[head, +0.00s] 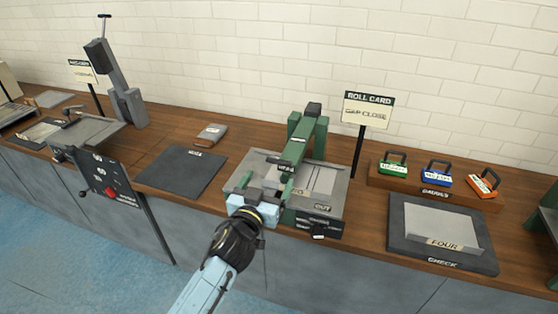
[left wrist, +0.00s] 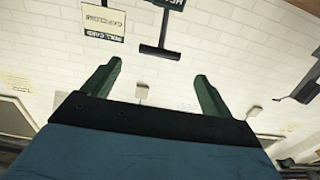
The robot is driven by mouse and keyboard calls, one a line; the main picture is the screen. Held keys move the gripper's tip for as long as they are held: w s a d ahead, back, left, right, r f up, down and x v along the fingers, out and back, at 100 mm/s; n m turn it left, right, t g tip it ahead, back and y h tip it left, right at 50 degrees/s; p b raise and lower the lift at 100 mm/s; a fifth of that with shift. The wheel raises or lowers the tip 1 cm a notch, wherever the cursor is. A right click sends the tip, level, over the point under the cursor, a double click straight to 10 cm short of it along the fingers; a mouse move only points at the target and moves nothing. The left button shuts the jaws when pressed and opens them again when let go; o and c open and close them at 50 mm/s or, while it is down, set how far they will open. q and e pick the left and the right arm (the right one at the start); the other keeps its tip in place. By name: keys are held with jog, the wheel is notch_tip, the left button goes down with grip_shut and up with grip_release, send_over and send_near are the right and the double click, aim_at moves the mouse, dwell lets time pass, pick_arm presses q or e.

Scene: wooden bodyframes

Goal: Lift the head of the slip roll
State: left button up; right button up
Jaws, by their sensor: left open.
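The slip roll (head: 245,180) is a green machine on a grey bed at the middle of the bench in the head view. Its green head (head: 298,148) reaches forward over the bed from two green posts, with a small dark label at its front end. My left gripper (head: 262,194) is at the near edge of the bed, just in front of and below the head's front end. It is open and empty. In the left wrist view, its two fingers (left wrist: 157,85) stand wide apart, with a dark T-shaped bar (left wrist: 158,52) beyond them. My right gripper is not visible.
The roll card sign (head: 368,110) stands behind the machine on the right. A dark check plate (head: 395,235) and several handled blocks on a wooden rack (head: 425,190) lie to the right. A dark mat (head: 180,172) lies left. Another machine (head: 125,100) stands far left.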

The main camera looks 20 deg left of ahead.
aim_at(279, 160)
pick_arm(q)
jog(key=w, duration=0.9)
jog(key=shift+d, duration=0.2)
